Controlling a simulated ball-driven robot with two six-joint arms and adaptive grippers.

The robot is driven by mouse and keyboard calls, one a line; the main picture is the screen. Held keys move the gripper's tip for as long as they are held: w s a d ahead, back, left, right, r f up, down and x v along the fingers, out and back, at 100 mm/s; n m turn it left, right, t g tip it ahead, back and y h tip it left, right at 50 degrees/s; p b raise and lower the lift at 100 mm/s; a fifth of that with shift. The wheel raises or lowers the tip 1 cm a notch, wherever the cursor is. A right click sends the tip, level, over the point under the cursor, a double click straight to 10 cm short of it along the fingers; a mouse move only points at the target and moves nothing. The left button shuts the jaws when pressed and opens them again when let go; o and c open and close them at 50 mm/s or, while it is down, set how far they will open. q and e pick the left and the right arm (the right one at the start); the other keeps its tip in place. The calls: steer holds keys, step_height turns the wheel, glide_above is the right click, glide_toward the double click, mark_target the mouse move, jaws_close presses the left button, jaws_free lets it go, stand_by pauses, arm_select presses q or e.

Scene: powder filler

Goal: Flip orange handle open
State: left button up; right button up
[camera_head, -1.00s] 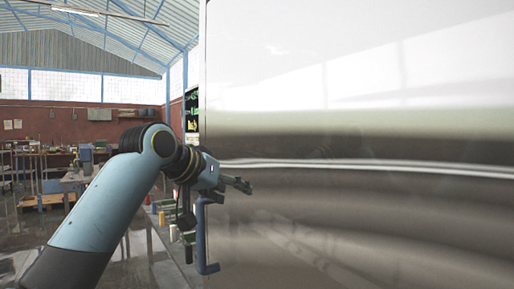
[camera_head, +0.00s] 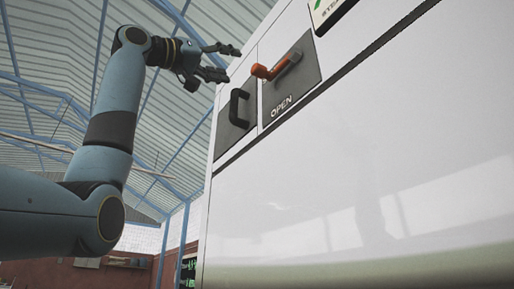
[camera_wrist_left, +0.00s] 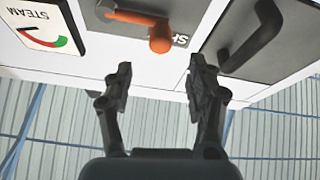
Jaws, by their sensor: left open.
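The orange handle (camera_head: 277,67) sits on a dark grey plate (camera_head: 303,84) marked OPEN, high on the white machine front. It also shows in the left wrist view (camera_wrist_left: 150,30), near the top middle, with its round knob end towards the camera. My left gripper (camera_head: 230,62) is open and empty, up and to the left of the handle in the head view. In the left wrist view its fingers (camera_wrist_left: 158,78) point towards the machine, with the handle beyond them, and nothing lies between them. My right gripper is not in view.
A black pull handle (camera_head: 236,107) on a second dark plate sits left of the orange handle. A label marked STEAM (camera_wrist_left: 38,24) is on the other side. The white machine face (camera_head: 370,190) fills the right; open air lies left of it.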

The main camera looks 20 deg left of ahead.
mark_target(253, 69)
arm_select(q)
steer(key=p+x, duration=0.5)
steer(key=x, duration=0.4)
steer(key=shift+w+d+r, duration=0.15)
steer(key=shift+d+r, duration=0.05)
steer(key=shift+w+d, duration=0.25)
steer(key=shift+w, duration=0.25)
jaws_close()
